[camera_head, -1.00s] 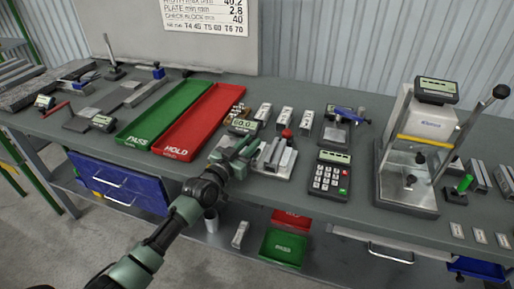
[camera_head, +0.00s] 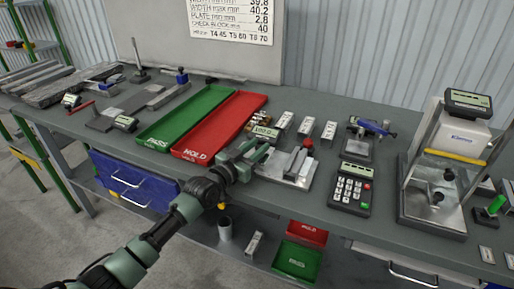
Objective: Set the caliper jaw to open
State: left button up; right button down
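My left gripper (camera_head: 246,158) reaches in from the lower left to the front edge of the table. It is at the left end of a metal fixture (camera_head: 292,168) that has upright blocks, a red knob (camera_head: 308,142) and a small digital display (camera_head: 265,132). This fixture may be the caliper; its jaw is partly hidden behind my gripper. I cannot tell whether my gripper touches it or whether its fingers are apart. My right gripper is not in view.
A green tray (camera_head: 187,113) and a red tray (camera_head: 222,127) lie left of the fixture. A calculator-like keypad (camera_head: 351,187) and a press-like stand (camera_head: 440,190) are to the right. Several small metal blocks (camera_head: 305,127) stand behind. A blue drawer (camera_head: 130,180) is under the table.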

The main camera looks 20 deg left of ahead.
pick_arm(q)
jog(key=v, duration=0.8)
dwell(0.5)
